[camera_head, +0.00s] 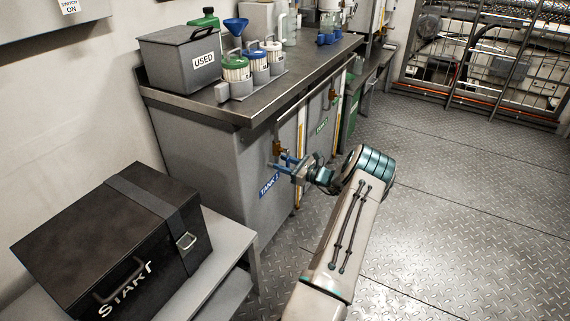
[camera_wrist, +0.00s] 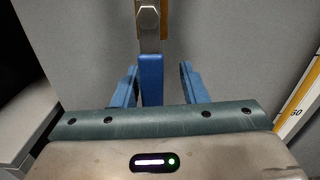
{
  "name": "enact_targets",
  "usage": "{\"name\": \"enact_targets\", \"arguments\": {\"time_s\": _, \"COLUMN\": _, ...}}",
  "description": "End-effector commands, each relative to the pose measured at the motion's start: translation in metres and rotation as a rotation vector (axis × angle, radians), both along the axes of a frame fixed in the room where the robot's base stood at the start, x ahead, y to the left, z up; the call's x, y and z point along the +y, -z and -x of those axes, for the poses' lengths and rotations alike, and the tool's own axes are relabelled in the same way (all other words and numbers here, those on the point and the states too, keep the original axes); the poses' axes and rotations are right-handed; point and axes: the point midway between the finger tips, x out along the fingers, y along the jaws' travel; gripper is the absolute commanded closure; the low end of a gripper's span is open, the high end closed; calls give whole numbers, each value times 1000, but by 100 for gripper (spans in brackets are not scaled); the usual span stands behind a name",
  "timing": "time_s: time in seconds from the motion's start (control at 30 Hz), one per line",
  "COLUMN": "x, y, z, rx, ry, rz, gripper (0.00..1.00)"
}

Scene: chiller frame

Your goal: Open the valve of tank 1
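Tank 1 is a grey tank with a blue label (camera_head: 269,186) on its front, under the steel worktop. Its brass valve (camera_head: 278,148) is high on the front, on a pipe below the worktop edge. In the wrist view the valve's lever, grey metal above with a blue grip (camera_wrist: 151,78), hangs downward. My gripper (camera_head: 283,164) is at the lever. In the wrist view its two blue fingers (camera_wrist: 158,72) stand apart on either side of the blue grip, with a clear gap on the right and a narrower one on the left.
A second tank with a green label (camera_head: 322,126) and its own valve (camera_head: 333,96) stands beyond. A black case (camera_head: 110,240) lies on a low bench at the left. A USED box (camera_head: 182,62) and several lidded containers stand on the worktop. The metal floor (camera_head: 450,180) at right is clear.

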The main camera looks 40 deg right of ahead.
Motion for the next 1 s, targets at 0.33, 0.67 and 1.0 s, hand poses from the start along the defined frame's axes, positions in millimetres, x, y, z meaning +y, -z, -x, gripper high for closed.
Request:
{"name": "enact_targets", "arguments": {"time_s": 0.33, "x": -16, "y": -3, "z": 55, "rx": 1, "ry": 7, "rz": -2, "gripper": 61}}
{"name": "enact_targets", "arguments": {"time_s": 0.67, "x": -34, "y": -1, "z": 119, "rx": 0, "ry": 8, "rz": 1, "gripper": 61}}
{"name": "enact_targets", "arguments": {"time_s": 1.0, "x": -39, "y": 0, "z": 135, "rx": 0, "ry": 8, "rz": 1, "gripper": 61}}
